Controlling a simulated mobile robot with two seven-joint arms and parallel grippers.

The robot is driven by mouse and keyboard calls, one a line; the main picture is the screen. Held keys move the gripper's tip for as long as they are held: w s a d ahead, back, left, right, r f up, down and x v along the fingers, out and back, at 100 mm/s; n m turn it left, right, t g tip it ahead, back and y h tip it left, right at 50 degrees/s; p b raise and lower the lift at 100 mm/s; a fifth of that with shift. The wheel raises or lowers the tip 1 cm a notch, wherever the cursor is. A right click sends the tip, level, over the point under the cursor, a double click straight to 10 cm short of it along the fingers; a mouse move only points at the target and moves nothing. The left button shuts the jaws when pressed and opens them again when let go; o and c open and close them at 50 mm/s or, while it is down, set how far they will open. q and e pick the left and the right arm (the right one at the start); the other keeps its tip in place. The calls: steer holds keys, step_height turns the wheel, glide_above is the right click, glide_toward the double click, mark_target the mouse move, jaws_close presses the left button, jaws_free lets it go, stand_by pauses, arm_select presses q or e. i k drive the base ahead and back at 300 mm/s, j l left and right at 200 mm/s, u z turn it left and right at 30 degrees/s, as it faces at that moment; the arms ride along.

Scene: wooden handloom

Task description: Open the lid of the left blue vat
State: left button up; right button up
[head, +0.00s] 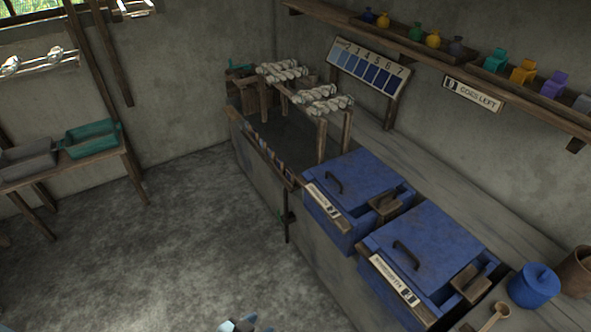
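The left blue vat (350,235) is set in the long counter, with its flat blue lid (362,172) lying shut on top. The lid has a dark curved handle (333,183) near its left side. A pale label plate (322,201) is on the vat's front edge, and a wooden block (386,206) sits at the lid's right corner. The right blue vat (400,308) stands beside it, its similar lid (440,240) also shut. Neither gripper can be made out. Only a small pale-blue and dark piece, probably mine, shows at the bottom edge.
A dark open trough (277,130) with posts holding pale skeins (322,98) lies left of the left vat. A blue pot (534,286) and a wooden ladle (495,315) are at lower right. A shelf (440,55) runs above. The grey floor (180,240) is clear.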

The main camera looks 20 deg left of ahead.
mark_target(355, 179)
steer(key=u, duration=0.25)
steer(key=z, duration=0.65)
steer(key=i+j+z, duration=0.1)
steer(key=j+z, duration=0.2)
steer(key=i+j+z, duration=0.1)
steer(key=j+z, duration=0.85)
steer(key=j, duration=1.75)
steer(key=k+j+z, duration=0.1)
steer(key=j, duration=1.75)
steer(key=k+z, duration=0.05)
